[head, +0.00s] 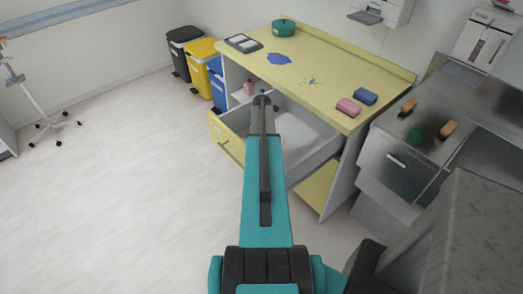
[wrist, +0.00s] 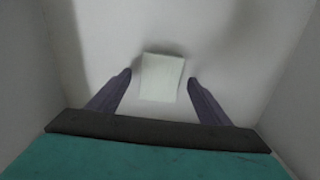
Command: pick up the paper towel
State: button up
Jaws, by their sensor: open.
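The paper towel (wrist: 161,76) is a small pale, slightly greenish rectangle lying on the white floor of the drawer in the wrist view. My gripper (wrist: 160,78) is open, with one dark finger to the left of the towel and one to the right in the picture. I cannot tell how far the fingertips are above it. In the head view my arm reaches over the open drawer (head: 244,153) of the yellow-topped cabinet. The towel does not show there.
Drawer walls rise close on both sides in the wrist view. On the yellow counter (head: 315,90) are a green round container (head: 284,27), a blue patch (head: 279,59), and pink (head: 348,107) and blue sponges (head: 365,96). Bins (head: 201,50) stand behind left.

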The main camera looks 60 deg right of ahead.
jog(key=shift+f, duration=0.25)
dwell(0.4)
jog(key=c, duration=1.1)
